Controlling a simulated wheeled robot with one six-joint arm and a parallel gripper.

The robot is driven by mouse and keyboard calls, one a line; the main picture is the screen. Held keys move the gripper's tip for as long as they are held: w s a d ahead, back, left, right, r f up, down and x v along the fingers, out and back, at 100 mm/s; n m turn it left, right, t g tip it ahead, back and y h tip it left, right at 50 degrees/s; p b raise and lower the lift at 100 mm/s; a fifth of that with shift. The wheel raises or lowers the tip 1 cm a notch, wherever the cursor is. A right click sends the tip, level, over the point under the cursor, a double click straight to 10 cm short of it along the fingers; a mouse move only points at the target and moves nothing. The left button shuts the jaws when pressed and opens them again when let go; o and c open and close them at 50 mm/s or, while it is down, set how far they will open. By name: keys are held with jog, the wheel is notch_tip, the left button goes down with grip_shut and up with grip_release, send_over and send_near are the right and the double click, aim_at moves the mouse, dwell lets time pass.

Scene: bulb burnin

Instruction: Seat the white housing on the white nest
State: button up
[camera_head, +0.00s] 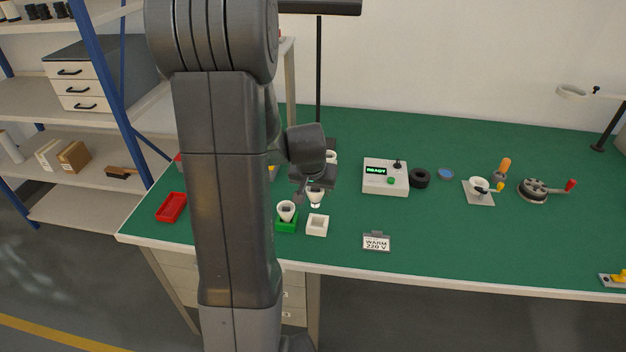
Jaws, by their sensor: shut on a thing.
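My gripper (314,187) is shut on the white housing (316,198), a small cup-like piece that tapers downward. The gripper holds it upright, just above and slightly behind the white nest. The white nest (317,231) is a small square block with an open recess, near the front of the green bench. No housing shows in that recess. A gap between the housing and the nest seems to show, but the exact height is hard to tell. My arm hides part of the bench to the left.
A green nest (287,227) holding another white housing (286,210) stands just left of the white nest. A "WARM 220 V" sign (376,242) stands to the right. A control box (385,178) reading READY is behind. A red tray (171,207) lies at left.

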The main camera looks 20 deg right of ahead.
aim_at(317, 204)
jog(key=shift+s+d+r, duration=0.1)
jog(key=shift+d, duration=0.25)
jog(key=shift+f+b, duration=1.95)
jog(key=shift+f, duration=0.75)
jog(key=shift+f+b, duration=0.25)
jog(key=shift+b, duration=0.1)
jog(key=shift+f+b, duration=0.3)
jog(key=shift+b, duration=0.25)
jog(key=shift+f+b, duration=0.35)
jog(key=shift+f+b, duration=0.8)
jog(key=shift+b, duration=0.05)
jog(key=o, duration=1.1)
